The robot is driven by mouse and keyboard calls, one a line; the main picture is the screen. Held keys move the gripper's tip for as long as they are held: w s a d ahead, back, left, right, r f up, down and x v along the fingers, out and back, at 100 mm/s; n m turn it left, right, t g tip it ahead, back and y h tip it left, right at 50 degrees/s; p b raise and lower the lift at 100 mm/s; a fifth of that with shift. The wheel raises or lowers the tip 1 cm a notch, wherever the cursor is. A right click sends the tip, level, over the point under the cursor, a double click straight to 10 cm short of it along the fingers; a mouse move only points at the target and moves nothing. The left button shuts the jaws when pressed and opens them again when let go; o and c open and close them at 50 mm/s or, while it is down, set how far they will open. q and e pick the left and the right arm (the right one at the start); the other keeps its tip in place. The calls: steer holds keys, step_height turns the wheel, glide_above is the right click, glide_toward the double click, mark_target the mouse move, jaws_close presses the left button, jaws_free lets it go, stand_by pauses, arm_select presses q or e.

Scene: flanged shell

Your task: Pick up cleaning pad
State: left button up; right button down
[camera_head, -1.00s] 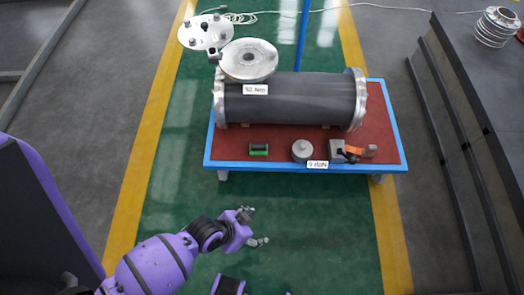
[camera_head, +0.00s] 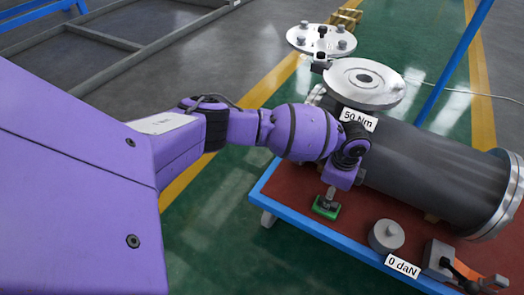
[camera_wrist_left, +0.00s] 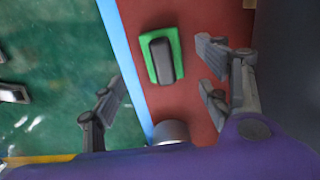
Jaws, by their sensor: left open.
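The cleaning pad is a small green block with a dark grip on top. It lies on the red tabletop near the blue edge in the head view (camera_head: 326,208). It also shows in the left wrist view (camera_wrist_left: 162,56), between and beyond the open fingers. My left gripper (camera_head: 330,191) is just above the pad in the head view and partly hides its upper side. In the left wrist view my left gripper (camera_wrist_left: 160,88) has its fingers spread wide with nothing between them. My right gripper is not in view.
A dark flanged cylinder (camera_head: 430,165) lies behind the pad. A round grey weight (camera_head: 386,236) and a grey tool with an orange part (camera_head: 440,262) stand to the right. A "0 daN" label (camera_head: 403,265) floats near the table's blue rim (camera_head: 300,222).

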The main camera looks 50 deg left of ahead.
mark_target(332, 213)
arm_select(q)
steer(key=shift+w+f+b, duration=0.2)
steer(key=shift+f+b, duration=0.2)
steer(key=shift+f, duration=0.45)
steer(key=shift+w+d+f+b, duration=0.1)
steer(key=shift+f+b, duration=0.35)
steer(key=shift+f, duration=0.25)
step_height(332, 213, down, 4)
steer(key=shift+w+d+r+b, duration=0.1)
steer(key=shift+r+b, duration=0.1)
steer(key=shift+b, duration=1.05)
steer(key=shift+f, duration=0.25)
steer(key=shift+r, duration=0.1)
steer(key=c, duration=1.3)
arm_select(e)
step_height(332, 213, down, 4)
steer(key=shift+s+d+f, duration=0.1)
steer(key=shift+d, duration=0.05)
